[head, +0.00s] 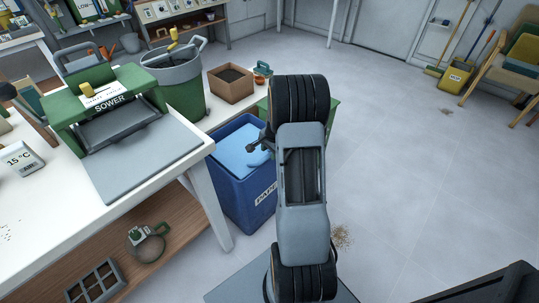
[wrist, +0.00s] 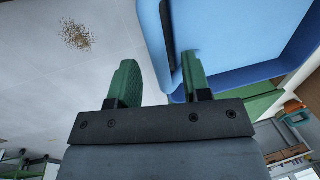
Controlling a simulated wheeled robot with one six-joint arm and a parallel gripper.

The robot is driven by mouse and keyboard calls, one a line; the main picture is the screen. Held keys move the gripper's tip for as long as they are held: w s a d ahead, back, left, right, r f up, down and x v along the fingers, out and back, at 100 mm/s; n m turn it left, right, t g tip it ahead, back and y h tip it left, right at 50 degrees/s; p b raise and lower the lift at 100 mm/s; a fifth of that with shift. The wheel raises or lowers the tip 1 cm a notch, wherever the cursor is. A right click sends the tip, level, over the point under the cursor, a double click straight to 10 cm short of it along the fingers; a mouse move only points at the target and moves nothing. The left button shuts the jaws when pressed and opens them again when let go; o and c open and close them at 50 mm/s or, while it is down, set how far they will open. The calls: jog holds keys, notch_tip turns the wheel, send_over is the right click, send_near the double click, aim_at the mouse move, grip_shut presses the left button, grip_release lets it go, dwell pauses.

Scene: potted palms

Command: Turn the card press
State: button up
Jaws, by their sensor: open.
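I see nothing marked as a card press. A green machine (head: 112,97) labelled SOWER stands on the white table at left, with a dark slot in front and a flat grey plate (head: 140,166). A white card lies on its top. In the head view my arm hides most of the gripper. The machine is left of my arm, apart from it.
The blue paper bin (head: 245,190) stands right of the white table (head: 60,208). A green container (head: 188,88) and a cardboard box of soil (head: 231,84) stand behind. A 15 °C display (head: 20,159) is at left.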

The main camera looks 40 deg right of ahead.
jog(key=shift+w+f, duration=0.15)
jog(key=shift+f, duration=0.5)
grip_shut()
jog(key=shift+r, duration=0.1)
